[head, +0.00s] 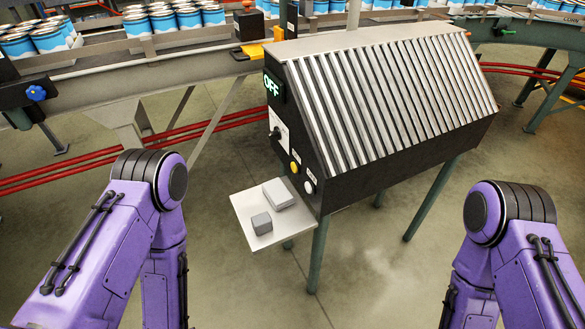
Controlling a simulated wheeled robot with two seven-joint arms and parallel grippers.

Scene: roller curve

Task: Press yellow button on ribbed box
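The ribbed box (385,95) stands on green legs in the middle of the head view, with a slatted metal top and a dark end face. The yellow button (295,168) is on that end face, low down. A white button (309,187) sits just below and right of it. A green OFF display (273,87) and a dark switch on a pale plate (278,132) are higher on the same face. My purple arms come in at the lower left and lower right, both apart from the box. Both of my grippers are out of view.
A small shelf (245,216) juts out below the buttons and bears two grey blocks (279,193). A conveyor with several blue-and-white cans (47,39) runs behind. Red rails (60,172) run low behind the box. The floor in front is clear.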

